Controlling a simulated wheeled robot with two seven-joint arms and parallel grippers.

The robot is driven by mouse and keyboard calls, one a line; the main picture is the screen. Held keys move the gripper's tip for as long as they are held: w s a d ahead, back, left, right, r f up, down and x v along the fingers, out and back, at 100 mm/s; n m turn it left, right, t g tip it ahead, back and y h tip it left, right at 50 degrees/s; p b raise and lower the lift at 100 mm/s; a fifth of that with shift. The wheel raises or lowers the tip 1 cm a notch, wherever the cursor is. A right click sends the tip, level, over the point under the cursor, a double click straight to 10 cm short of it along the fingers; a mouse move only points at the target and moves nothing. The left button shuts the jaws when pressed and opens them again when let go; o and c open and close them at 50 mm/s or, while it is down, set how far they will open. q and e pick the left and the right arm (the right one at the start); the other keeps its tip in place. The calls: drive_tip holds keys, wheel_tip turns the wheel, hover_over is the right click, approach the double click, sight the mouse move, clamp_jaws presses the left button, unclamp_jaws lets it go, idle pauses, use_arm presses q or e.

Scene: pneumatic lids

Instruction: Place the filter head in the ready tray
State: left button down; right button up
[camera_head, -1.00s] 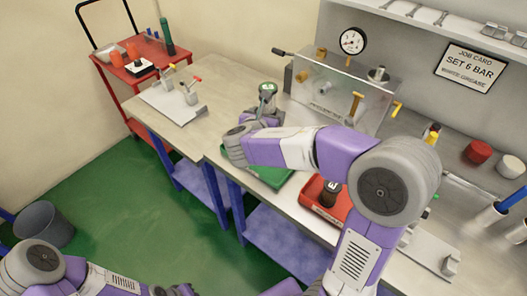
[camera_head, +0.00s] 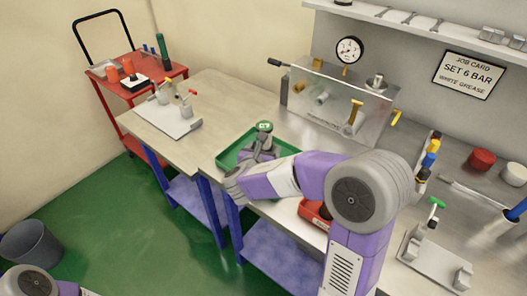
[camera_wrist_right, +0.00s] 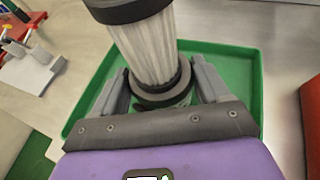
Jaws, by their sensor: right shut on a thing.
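The filter head, a pale pleated cylinder (camera_wrist_right: 150,48) with dark ends, is held upright in my right gripper (camera_wrist_right: 160,98). In the head view its green-marked top (camera_head: 264,126) shows above the fingers. My right gripper (camera_head: 262,152) is shut on it near its lower dark collar. The filter head is over the green tray (camera_head: 229,160), whose rim and floor also show around it in the wrist view (camera_wrist_right: 222,60). I cannot tell whether its bottom touches the tray floor. My left gripper is out of view.
A red tray (camera_head: 312,214) sits right of the green tray, partly hidden by my right arm. A clear-walled test rig with a gauge (camera_head: 349,50) stands behind. A plate with fittings (camera_head: 165,118) lies left. A red cart (camera_head: 130,92) stands beyond the bench.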

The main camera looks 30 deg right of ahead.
drive_tip(key=o, duration=1.4)
drive_tip(key=shift+f, duration=0.1)
drive_tip(key=shift+c, duration=0.2)
drive_tip(key=shift+s+a+r, duration=0.1)
drive_tip(key=shift+a+r, duration=0.1)
drive_tip(key=shift+r, duration=0.1)
drive_tip(key=p+v, duration=0.2)
drive_tip(key=v, duration=0.9)
drive_tip(key=shift+s+p, duration=0.2)
drive_tip(key=shift+p, duration=0.2)
drive_tip(key=shift+a+r, duration=0.1)
